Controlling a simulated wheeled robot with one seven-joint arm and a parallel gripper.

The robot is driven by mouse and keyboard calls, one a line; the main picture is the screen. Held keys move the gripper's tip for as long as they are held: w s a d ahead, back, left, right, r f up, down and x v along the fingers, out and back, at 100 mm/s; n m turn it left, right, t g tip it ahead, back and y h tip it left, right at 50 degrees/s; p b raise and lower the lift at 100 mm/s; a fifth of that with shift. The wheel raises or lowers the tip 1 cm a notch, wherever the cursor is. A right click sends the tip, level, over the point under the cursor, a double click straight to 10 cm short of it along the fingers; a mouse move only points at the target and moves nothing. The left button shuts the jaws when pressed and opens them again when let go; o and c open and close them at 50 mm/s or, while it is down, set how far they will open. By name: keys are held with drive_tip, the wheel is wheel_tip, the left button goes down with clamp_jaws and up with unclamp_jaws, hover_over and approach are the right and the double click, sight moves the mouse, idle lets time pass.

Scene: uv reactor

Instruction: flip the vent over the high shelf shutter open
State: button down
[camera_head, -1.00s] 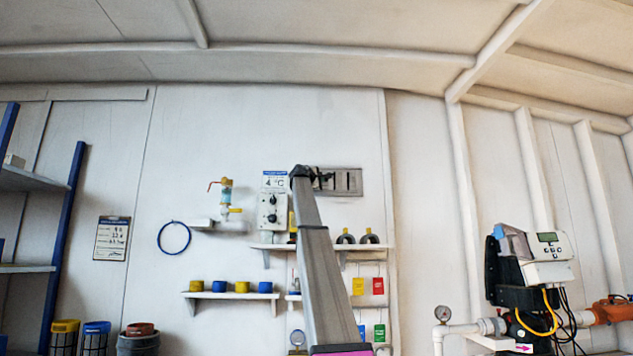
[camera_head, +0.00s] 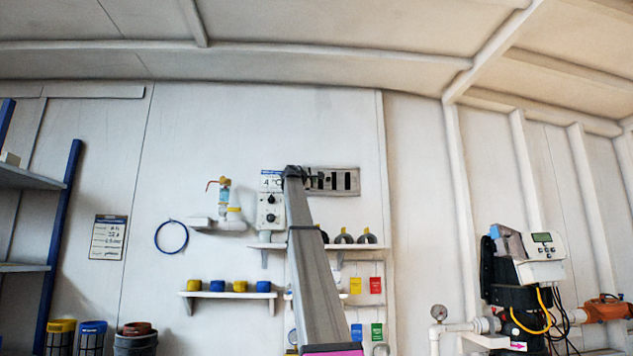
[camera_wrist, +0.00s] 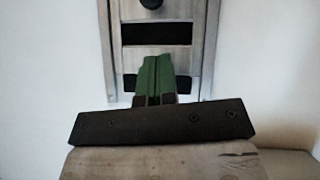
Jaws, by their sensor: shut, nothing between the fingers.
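The vent is a grey metal plate with dark slots (camera_head: 346,169) high on the back wall, right of a white control box. In the wrist view the vent (camera_wrist: 115,60) fills the upper middle, with a wide black slot, a lower dark slot and a round black knob (camera_wrist: 151,4) at the top edge. My gripper (camera_wrist: 158,62) has its green fingers shut and empty, pointing at the plate in front of the lower slot. Whether they touch it I cannot tell. In the head view my arm hides the vent's left end.
The white control box (camera_head: 270,210) with dials is close left of my arm. Below are a shelf with dark rings (camera_head: 343,238) and a lower shelf with blue and yellow caps (camera_head: 216,286). The wall right of the vent is bare.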

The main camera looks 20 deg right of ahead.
drive_tip(key=v, duration=0.8)
drive_tip(key=shift+s, duration=0.4)
drive_tip(key=shift+a, duration=0.15)
